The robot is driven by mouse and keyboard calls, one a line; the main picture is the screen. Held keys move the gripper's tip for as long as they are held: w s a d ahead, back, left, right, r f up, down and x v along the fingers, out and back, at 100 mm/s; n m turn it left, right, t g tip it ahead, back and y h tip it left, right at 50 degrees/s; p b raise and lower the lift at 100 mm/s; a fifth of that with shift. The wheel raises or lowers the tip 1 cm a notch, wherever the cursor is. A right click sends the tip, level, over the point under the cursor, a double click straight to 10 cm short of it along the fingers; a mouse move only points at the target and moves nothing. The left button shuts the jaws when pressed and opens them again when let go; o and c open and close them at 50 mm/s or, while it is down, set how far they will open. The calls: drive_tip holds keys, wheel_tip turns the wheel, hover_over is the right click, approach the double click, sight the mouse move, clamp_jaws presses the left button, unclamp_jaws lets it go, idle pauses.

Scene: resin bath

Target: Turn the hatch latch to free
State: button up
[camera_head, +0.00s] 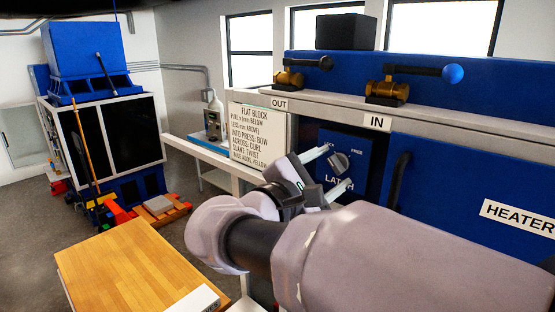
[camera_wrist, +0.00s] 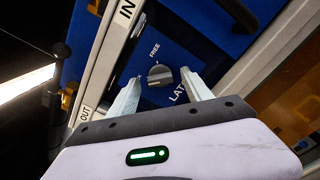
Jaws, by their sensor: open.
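The hatch latch is a small grey knob on a dark blue panel marked LATCH and FREE. In the wrist view the knob (camera_wrist: 160,75) stands beyond and between the two fingertips, with a gap to each. In the head view the knob (camera_head: 342,161) shows just past the upper finger, on the blue panel (camera_head: 370,150). My gripper (camera_head: 334,168) is open and empty in front of the panel. It also shows open in the wrist view (camera_wrist: 156,80). I cannot tell how far the fingertips are from the panel.
Two brass valves (camera_head: 288,78) (camera_head: 387,90) sit on the ledge above, marked OUT and IN. A dark handle (camera_head: 398,180) stands right of the latch panel. A text sign (camera_head: 258,135) is to the left. A wooden table (camera_head: 130,262) stands at front left.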

drive_tip(key=shift+x, duration=1.15)
drive_tip(key=shift+s+a, duration=0.1)
drive_tip(key=shift+s, duration=0.05)
drive_tip(key=c, duration=0.4)
clamp_jaws()
